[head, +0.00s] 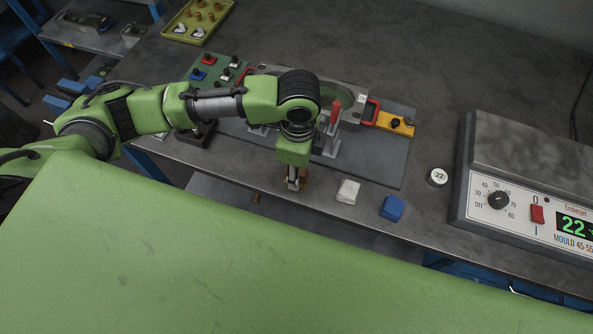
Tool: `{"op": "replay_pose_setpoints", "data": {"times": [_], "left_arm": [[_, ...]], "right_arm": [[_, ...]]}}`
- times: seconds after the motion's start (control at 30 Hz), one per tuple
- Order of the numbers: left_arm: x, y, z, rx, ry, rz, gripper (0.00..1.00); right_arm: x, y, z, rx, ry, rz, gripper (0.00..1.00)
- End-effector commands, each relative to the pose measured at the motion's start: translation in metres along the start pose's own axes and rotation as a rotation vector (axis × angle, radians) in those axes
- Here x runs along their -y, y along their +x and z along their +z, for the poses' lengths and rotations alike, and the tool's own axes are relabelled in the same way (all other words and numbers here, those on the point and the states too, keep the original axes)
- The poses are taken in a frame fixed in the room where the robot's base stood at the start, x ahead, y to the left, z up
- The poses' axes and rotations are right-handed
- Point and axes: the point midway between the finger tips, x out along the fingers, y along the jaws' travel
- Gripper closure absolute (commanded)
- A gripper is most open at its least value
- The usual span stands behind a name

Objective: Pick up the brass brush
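My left gripper (293,185) points down at the front edge of the grey table, left of a white block. A small brown object (305,178), which may be the brass brush, shows at its fingertips, mostly hidden behind them. I cannot tell whether the fingers are closed on it or only beside it. A small brown tip (257,197) shows further left near the table's front edge; I cannot tell what it belongs to. My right gripper is not in view.
A white block (348,191), a blue block (392,208) and a round "22" piece (437,177) lie to the right. The control box (530,190) stands far right. Behind the gripper is a fixture with a red-handled clamp (335,115). A yellow-green tray (190,35) sits at the back left.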

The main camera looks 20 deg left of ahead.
Motion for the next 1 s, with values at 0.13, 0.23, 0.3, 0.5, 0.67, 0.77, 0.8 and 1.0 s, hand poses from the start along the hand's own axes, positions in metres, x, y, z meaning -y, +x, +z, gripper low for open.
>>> {"op": "replay_pose_setpoints", "data": {"times": [0.13,0.23,0.3,0.5,0.67,0.77,0.8,1.0], "left_arm": [[0.0,0.015,0.0,0.0,0.001,0.0,0.62],[0.0,0.018,0.0,-0.001,0.002,-0.001,0.62],[0.0,0.018,0.0,-0.001,0.002,-0.001,0.62],[0.0,0.018,0.0,-0.001,0.001,-0.001,0.91],[0.0,0.017,0.0,-0.001,0.001,-0.002,1.0],[0.0,0.017,0.0,-0.001,0.001,-0.002,1.0],[0.0,0.017,0.0,-0.001,0.001,-0.002,1.0],[0.001,0.013,0.0,-0.001,0.001,-0.003,1.0]], "right_arm": [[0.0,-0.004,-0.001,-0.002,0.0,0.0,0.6],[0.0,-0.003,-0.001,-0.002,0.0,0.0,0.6],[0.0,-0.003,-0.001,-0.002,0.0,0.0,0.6],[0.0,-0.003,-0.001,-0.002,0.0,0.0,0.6],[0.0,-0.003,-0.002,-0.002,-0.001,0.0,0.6],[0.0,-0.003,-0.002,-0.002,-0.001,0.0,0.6],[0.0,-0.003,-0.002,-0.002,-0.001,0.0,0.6],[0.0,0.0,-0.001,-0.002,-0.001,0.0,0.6]]}}
